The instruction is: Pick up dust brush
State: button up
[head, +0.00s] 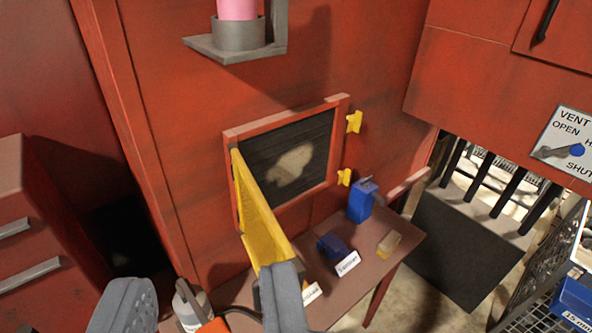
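My gripper (207,278) is open, its two grey fingers wide apart at the bottom of the head view, with nothing held between them. The right finger covers part of the brown table (365,267). I cannot make out a dust brush for certain. A small tan block (389,243) lies at the table's right edge, and I cannot tell if it is a brush. A dark thing (257,297) shows beside the right finger, mostly hidden. A white label (311,293) next to that finger is partly covered.
A yellow door (257,215) stands open from a framed dusty screen (288,165), towards my right finger. On the table are a blue can (361,201), a dark blue item (331,245) and a label (347,263). A bottle (190,305) stands between the fingers. A shelf (225,48) juts out above.

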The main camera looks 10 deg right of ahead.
aim_at(390, 243)
jog(key=k, duration=0.6)
jog(key=z, duration=0.45)
jog(key=i, duration=0.7)
jog(key=z, duration=0.35)
jog(key=i, duration=1.45)
jog(key=u, duration=0.55)
